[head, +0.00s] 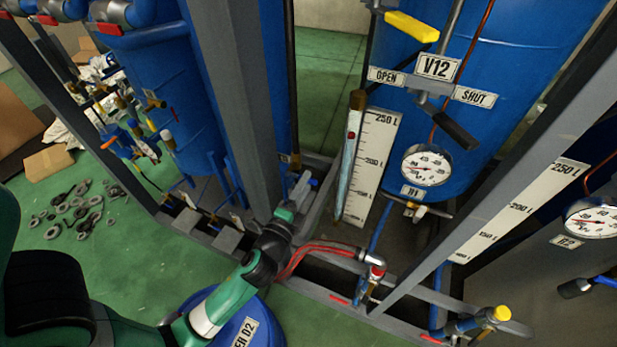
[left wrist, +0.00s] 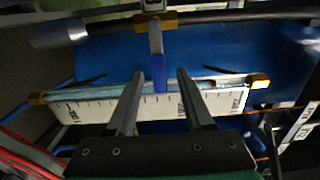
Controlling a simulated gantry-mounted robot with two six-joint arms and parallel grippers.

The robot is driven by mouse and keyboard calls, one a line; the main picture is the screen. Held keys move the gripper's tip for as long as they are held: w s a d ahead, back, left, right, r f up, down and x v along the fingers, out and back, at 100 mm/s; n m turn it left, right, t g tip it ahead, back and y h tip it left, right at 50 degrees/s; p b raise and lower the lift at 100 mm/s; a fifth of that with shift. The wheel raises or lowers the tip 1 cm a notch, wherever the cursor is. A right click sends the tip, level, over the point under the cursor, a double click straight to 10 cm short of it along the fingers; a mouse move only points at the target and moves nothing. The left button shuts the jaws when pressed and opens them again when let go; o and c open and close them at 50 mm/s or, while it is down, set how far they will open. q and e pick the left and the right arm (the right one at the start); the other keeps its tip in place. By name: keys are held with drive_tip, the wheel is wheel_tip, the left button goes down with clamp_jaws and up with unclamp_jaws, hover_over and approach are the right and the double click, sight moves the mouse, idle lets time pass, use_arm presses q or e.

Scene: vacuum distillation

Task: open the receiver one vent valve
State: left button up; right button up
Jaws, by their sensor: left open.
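Receiver one is the blue tank (head: 480,60) at the upper right, with an R1 tag (head: 411,191) under its gauge. On its front, the V12 plate (head: 437,67) sits between OPEN (head: 386,77) and SHUT (head: 475,97) plates. A black-gripped lever (head: 455,128) angles down right, below SHUT. I cannot tell whether V12 is the vent valve. My left gripper (head: 302,190) is open, left of the white level scale (head: 372,165). In the left wrist view, its fingers (left wrist: 157,80) stand apart before the scale (left wrist: 150,107); a blue-tipped stem (left wrist: 157,60) shows between them, contact unclear.
A yellow handle (head: 411,27) is above V12. The pressure gauge (head: 427,166) hangs below it. A grey post (head: 235,110) stands left of my gripper. Red hoses (head: 325,248) and a drum (head: 235,322) are low in front.

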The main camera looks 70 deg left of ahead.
use_arm(q)
drive_tip(key=shift+x, duration=1.25)
clamp_jaws()
idle(0.4)
